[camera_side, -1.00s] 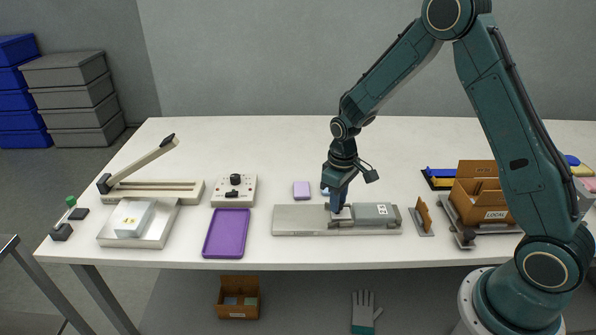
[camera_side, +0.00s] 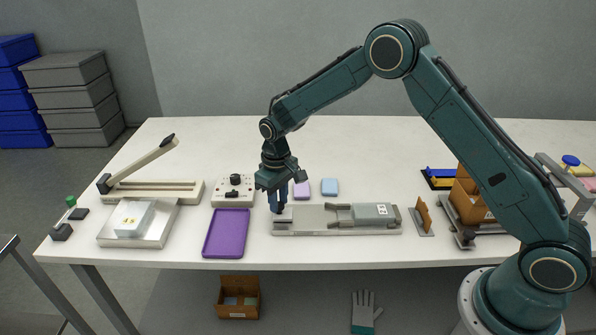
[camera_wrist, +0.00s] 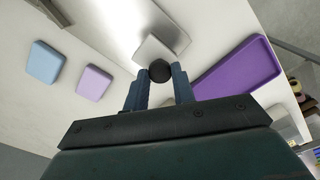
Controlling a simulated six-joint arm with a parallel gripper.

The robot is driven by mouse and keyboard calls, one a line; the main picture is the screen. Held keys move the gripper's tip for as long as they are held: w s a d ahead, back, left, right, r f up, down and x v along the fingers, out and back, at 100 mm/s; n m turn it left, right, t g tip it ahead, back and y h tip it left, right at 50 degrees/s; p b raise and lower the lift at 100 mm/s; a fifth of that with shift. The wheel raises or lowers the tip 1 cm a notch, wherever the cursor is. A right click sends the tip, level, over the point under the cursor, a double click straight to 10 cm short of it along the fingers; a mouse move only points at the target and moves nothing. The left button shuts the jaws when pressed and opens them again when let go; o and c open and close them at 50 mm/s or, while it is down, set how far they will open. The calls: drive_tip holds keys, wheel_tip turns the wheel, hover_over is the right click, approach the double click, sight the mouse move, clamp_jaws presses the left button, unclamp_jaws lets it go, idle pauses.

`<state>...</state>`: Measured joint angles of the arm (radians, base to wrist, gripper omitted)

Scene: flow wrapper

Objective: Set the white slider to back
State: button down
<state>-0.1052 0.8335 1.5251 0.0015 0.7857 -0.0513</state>
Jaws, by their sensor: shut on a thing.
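The white slider (camera_wrist: 154,50) shows in the wrist view as a pale square plate with a round black knob (camera_wrist: 160,71). My gripper (camera_wrist: 160,84) is shut on this knob, one blue finger on each side. In the side view my gripper (camera_side: 277,209) is low over the left end of the long grey track (camera_side: 300,219) and mostly hides the slider there. A grey block with a white label (camera_side: 372,215) sits on the right part of the track, with two prongs pointing left, well apart from my gripper.
A purple tray (camera_side: 226,234) and a control box with black knobs (camera_side: 233,191) lie to the left. A lilac block (camera_side: 301,190) and a light blue block (camera_side: 329,187) lie behind the track. An orange-brown piece (camera_side: 424,215) stands right of the track.

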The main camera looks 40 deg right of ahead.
drive_tip(key=shift+w+a+r, duration=0.1)
drive_tip(key=shift+w+a, duration=0.15)
drive_tip(key=shift+a, duration=0.05)
drive_tip(key=c, duration=1.1)
unclamp_jaws()
drive_tip(key=shift+c, duration=0.2)
drive_tip(key=shift+d, duration=0.1)
drive_tip(key=shift+s+r, duration=0.1)
wheel_tip(320, 180, up, 14)
drive_tip(key=shift+f, duration=0.2)
drive_tip(key=shift+r, duration=0.1)
